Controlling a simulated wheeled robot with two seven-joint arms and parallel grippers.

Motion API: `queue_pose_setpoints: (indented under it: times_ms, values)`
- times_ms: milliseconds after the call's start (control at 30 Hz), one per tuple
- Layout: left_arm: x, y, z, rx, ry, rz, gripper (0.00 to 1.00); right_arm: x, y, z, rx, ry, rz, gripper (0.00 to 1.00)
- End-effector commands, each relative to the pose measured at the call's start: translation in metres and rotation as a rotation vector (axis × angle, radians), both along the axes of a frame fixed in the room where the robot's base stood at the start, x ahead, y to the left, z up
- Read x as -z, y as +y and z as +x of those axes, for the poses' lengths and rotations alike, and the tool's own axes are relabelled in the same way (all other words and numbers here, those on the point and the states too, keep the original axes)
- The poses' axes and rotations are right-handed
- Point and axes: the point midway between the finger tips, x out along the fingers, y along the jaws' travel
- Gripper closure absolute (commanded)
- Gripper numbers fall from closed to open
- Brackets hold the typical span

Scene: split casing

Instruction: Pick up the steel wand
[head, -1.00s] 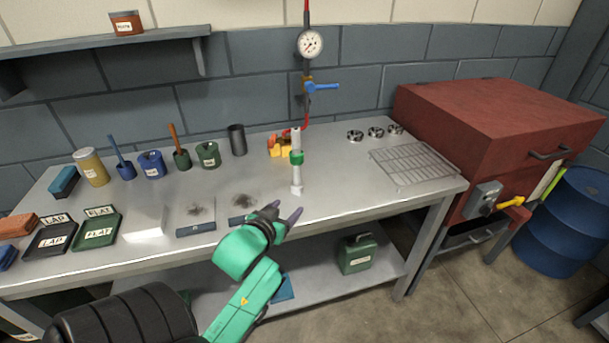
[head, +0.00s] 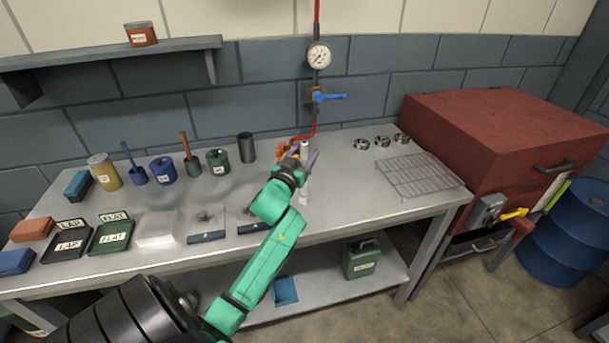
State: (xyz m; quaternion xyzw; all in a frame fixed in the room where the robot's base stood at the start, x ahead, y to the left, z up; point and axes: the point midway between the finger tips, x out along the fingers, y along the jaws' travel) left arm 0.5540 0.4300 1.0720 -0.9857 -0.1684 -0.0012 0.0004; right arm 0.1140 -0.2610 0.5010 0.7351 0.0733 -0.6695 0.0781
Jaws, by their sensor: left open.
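A slim pale grey upright piece (head: 304,191), which looks like the steel wand, stands on the steel bench, below the red hose. My left gripper (head: 300,160) is at its upper part, with the two fingers apart. My right gripper is not in view.
Steel rings (head: 381,141) and a wire rack (head: 418,176) lie to the right. Cups (head: 163,171) and trays (head: 110,236) stand to the left. Bare bench lies right of the wand.

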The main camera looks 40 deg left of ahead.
Motion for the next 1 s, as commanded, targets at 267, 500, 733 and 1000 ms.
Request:
queue_pose_setpoints:
  times_ms: [267, 500, 733, 1000]
  values:
    - [0.0009, 0.0016, 0.0053, 0.001, 0.001, 0.0, 0.43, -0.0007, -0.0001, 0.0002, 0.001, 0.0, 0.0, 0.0]
    - [0.0009, 0.0016, 0.0051, 0.001, 0.001, 0.0, 1.0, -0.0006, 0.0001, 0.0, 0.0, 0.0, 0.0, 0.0]
    - [0.0011, 0.0015, 0.005, 0.001, 0.001, 0.0, 1.0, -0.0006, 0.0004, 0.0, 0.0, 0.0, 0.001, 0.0]
    - [0.0014, 0.0015, 0.0049, 0.001, 0.002, -0.001, 1.0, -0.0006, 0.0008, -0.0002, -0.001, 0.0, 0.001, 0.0]
